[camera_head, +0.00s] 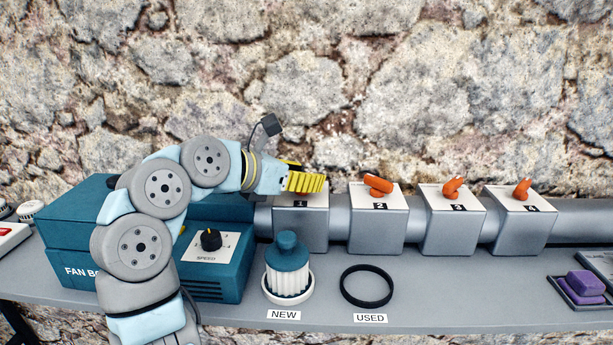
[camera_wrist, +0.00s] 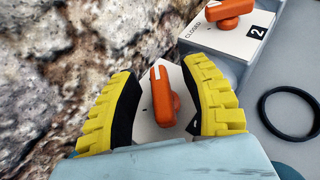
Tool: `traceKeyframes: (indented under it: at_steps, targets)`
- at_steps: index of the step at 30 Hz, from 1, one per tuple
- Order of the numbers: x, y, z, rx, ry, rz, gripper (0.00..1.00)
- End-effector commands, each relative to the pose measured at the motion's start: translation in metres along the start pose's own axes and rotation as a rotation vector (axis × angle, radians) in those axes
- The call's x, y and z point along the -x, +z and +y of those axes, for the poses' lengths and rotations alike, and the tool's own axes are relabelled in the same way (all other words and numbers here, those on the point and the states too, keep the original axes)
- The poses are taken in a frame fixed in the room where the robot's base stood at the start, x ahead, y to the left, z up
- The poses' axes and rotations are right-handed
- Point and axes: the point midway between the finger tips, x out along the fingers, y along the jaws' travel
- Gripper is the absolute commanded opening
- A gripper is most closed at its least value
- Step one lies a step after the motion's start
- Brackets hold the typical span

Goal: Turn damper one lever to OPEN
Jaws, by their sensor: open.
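Damper one's grey box (camera_head: 300,226), marked 1, is the leftmost on the duct. Its lever is hidden behind my gripper (camera_head: 306,182) in the head view. In the wrist view its orange lever (camera_wrist: 163,97) stands between the two yellow fingers of my gripper (camera_wrist: 161,82), which is open. The lever lies roughly lengthwise between the fingers, with a gap visible on the left. On the right its round hub is close to the finger; I cannot tell if they touch. Damper one's OPEN and CLOSED words are not readable.
Damper two's lever (camera_head: 378,185) is close on the right; a CLOSED label shows on its box (camera_wrist: 245,40). Dampers three (camera_head: 453,189) and four (camera_head: 522,189) follow. A fan box (camera_head: 72,222), a white filter with teal cap (camera_head: 288,270) and a black ring (camera_head: 367,286) are nearby.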

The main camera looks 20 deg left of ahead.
Motion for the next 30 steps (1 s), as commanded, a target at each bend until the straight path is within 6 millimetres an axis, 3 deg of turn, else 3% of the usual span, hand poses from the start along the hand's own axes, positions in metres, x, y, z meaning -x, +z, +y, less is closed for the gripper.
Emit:
traceKeyframes:
  at_steps: [18,30]
  targets:
    - [0.101,0.0,0.001,0.0,0.002,-0.001,0.45]
    - [0.116,0.0,0.0,-0.001,0.0,-0.001,0.45]
